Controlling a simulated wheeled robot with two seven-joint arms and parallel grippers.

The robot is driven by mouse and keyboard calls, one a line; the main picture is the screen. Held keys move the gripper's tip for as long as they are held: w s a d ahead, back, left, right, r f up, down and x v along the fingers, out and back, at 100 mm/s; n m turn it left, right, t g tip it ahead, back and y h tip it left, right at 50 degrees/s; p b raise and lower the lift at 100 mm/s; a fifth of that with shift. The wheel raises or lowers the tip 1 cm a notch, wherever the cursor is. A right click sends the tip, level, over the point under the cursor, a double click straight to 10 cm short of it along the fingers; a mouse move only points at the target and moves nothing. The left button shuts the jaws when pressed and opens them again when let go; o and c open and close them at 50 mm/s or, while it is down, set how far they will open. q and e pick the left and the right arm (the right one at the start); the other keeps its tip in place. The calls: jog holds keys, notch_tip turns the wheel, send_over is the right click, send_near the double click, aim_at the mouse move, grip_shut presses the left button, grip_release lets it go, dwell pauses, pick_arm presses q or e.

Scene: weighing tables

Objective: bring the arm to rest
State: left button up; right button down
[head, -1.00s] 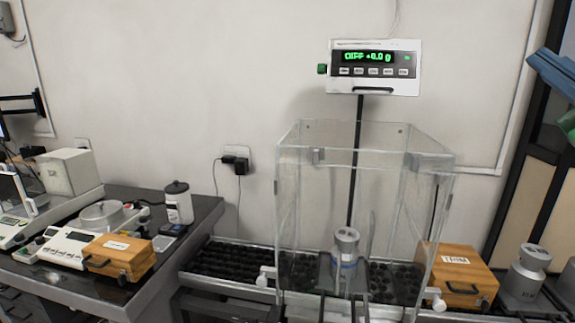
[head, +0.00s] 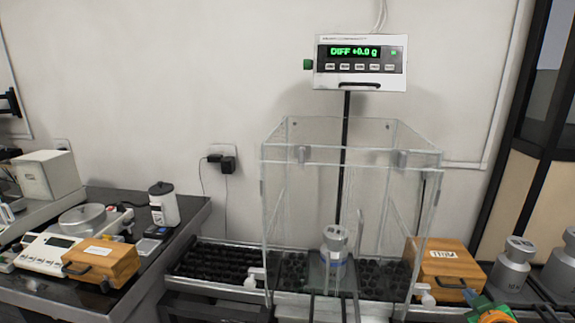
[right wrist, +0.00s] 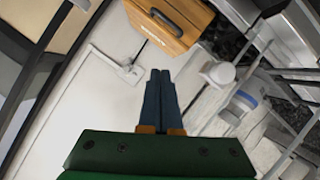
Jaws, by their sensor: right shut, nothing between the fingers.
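My right gripper (right wrist: 160,80) is shut and empty, its dark blue fingers together in the right wrist view. In the head view only a green and orange part of the right gripper (head: 490,310) shows at the bottom right edge, in front of the wooden case (head: 455,252). That case also shows in the right wrist view (right wrist: 165,25), beyond the fingertips. My left gripper is in neither view.
A clear draft shield (head: 350,160) stands around a metal weight (head: 334,245). A display (head: 360,75) above reads DIFF +0.0 g. More metal weights (head: 512,268) stand at the right. A table at the left holds scales and another wooden case (head: 103,262).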

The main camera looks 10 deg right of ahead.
jog(key=s+a+f+g+y, duration=0.1)
jog(key=s+a+f+g, duration=0.1)
jog(key=s+a+f, duration=0.45)
jog(key=s+a+f+g+y, duration=0.1)
jog(key=s+f+g, duration=0.15)
jog(key=f, duration=0.75)
jog(key=s+a+f+g+y, duration=0.1)
jog(key=s+a+f, duration=0.3)
jog(key=f, duration=0.5)
jog(key=s+a+f+g+y, duration=0.1)
jog(key=s+a+f, duration=0.3)
jog(key=s+a, duration=0.3)
jog(key=s+a+f+g+y, duration=0.1)
jog(key=s+a+f+g, duration=0.1)
jog(key=s+a+f, duration=0.2)
jog(key=s+a+f+n+g+y, duration=0.1)
jog(key=s+a+f, duration=0.3)
jog(key=s+a, duration=0.6)
jog(key=s+g, duration=0.1)
jog(key=s, duration=0.3)
jog(key=shift+s+a+f, duration=0.15)
jog(key=shift+s+f, duration=0.05)
jog(key=shift+f, duration=0.1)
jog(key=shift+g, duration=0.25)
